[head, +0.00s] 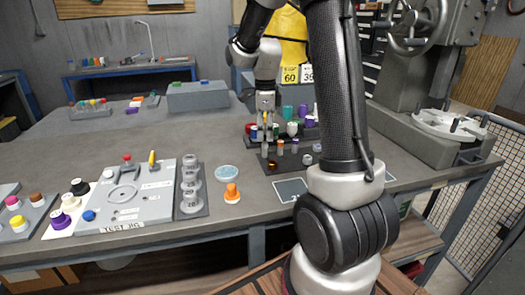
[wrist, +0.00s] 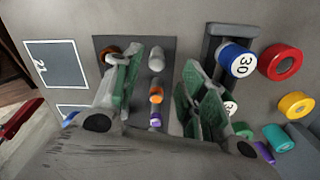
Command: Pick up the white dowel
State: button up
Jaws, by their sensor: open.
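The white dowel (wrist: 156,58) is a short pale cylinder on the dark grey pad (wrist: 104,40) in the wrist view. My gripper (wrist: 160,75) is open, with a green-padded finger to either side of the dowel in that view. Nothing is held. In the head view my gripper (head: 268,130) hangs over the far left part of the dark pad. I cannot clearly make out the dowel there.
An orange-topped piece (wrist: 156,96) and a purple-topped piece (wrist: 155,121) stand in line with the dowel. A copper-coloured piece (head: 272,165) is on the pad's near side. Behind stands a rack of coloured cups, including blue cup 30 (wrist: 238,60).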

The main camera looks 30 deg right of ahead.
aim_at(265, 143)
jog(key=f, duration=0.6)
jog(key=shift+s+a, duration=0.15)
jog(key=shift+s, duration=0.05)
grip_shut()
